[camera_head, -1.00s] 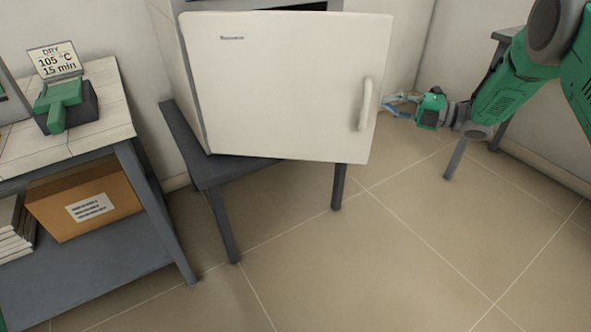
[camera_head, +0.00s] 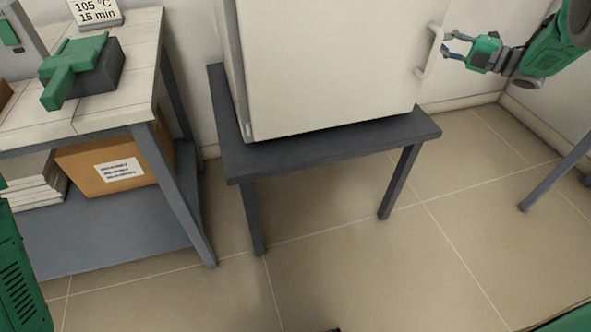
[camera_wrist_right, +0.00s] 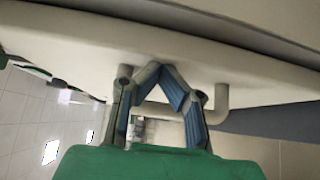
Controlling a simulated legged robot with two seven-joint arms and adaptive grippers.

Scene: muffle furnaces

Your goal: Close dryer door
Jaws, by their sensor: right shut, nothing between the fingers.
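The dryer door (camera_head: 330,60) is a large cream panel on the front of a cabinet; its top is out of view. Its lower edge runs nearly parallel to the table's front edge, and I cannot tell if it is fully shut. Its pale bar handle (camera_head: 431,52) is at the right side. My right gripper (camera_head: 446,44) is at the handle, coming from the right. In the right wrist view its blue-padded fingers (camera_wrist_right: 157,72) meet at the tips, close to the door face, with the handle (camera_wrist_right: 221,100) around and behind them. They grip nothing. My left gripper is out of view.
The dryer stands on a dark table (camera_head: 330,150). At left, a tiled bench (camera_head: 130,70) carries a green and dark device (camera_head: 85,70) and a sign (camera_head: 97,12), with a cardboard box (camera_head: 105,165) below. The floor in front is clear.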

